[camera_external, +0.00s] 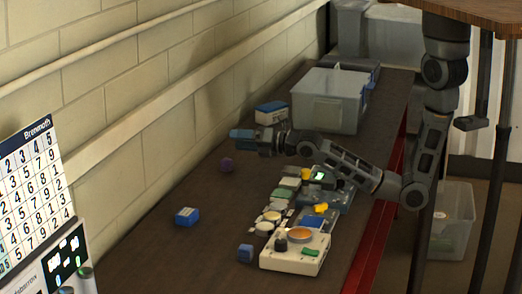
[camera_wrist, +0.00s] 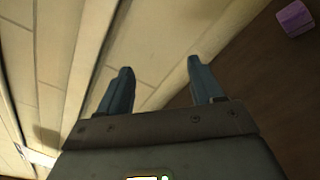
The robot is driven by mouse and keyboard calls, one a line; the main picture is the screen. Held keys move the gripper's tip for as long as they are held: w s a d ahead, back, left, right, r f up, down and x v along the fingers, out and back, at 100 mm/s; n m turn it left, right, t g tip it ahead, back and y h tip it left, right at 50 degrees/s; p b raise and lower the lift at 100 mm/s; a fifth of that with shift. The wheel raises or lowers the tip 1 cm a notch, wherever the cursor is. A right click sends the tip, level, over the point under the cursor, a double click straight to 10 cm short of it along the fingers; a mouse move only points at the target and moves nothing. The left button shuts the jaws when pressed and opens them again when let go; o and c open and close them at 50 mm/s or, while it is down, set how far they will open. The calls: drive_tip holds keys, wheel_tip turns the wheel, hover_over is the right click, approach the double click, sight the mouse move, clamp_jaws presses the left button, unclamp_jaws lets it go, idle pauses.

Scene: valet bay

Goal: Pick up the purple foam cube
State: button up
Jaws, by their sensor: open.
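The small purple foam cube (camera_external: 227,165) lies on the dark brown bench top near the wall in the external view. In the wrist view the purple cube (camera_wrist: 295,18) shows at the top right corner, to the right of the fingers. My gripper (camera_external: 237,134) is above the bench, near the wall, slightly above and right of the cube in the picture. In the wrist view my gripper (camera_wrist: 157,85) has its two blue fingers apart with nothing between them. The wall and its ledge show beyond the fingertips.
A blue-and-white box (camera_external: 271,112) stands behind my gripper, beside a clear plastic bin (camera_external: 328,100). A blue box (camera_external: 187,216) and a blue cube (camera_external: 245,253) lie nearer. A device panel (camera_external: 296,252) and several small parts fill the right side. The bench around the purple cube is clear.

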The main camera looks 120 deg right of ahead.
drive_tip(key=s+d+f+n+g+h, duration=0.1)
drive_tip(key=s+d+f+n+g, duration=0.3)
drive_tip(key=d, duration=0.5)
drive_tip(key=g+p, duration=0.3)
approach(230, 160)
drive_tip(key=shift+n+y, duration=0.3)
drive_tip(key=shift+n, duration=0.1)
drive_tip(key=d, duration=0.1)
drive_tip(key=w+d, duration=0.2)
drive_tip(key=d, duration=0.1)
drive_tip(key=shift+w+d+f, duration=0.1)
drive_tip(key=shift+d+f, duration=0.25)
drive_tip(key=shift+f, duration=0.1)
drive_tip(key=shift+f+x, duration=0.15)
drive_tip(key=shift+x, duration=1.55)
drive_tip(key=shift+f+x, duration=0.15)
drive_tip(key=shift+x, duration=1.55)
drive_tip(key=shift+a, duration=0.1)
drive_tip(key=c, duration=1)
